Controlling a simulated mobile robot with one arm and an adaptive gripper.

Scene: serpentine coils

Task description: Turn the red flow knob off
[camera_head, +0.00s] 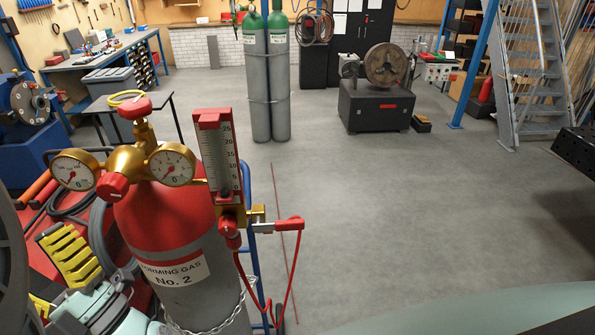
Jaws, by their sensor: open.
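A flowmeter (217,160) with a red-framed clear scale stands upright beside the red-topped gas cylinder (170,228). A red knob-like part (229,228) sits at its lower end, and a red handle-like part (290,223) sticks out to the right on a brass fitting. I cannot tell for certain which is the flow knob, or its setting. My gripper (42,270), with yellow ribbed fingers and a pale teal body, is at the lower left, left of the cylinder and apart from the flowmeter. It is open, with no object visible between its fingers; it is partly cut off.
The brass regulator has two gauges (171,164), a red front knob (112,186) and a red valve wheel (135,107) above. A red hose (291,275) and a chain (205,328) hang close by. The floor (390,210) to the right is clear.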

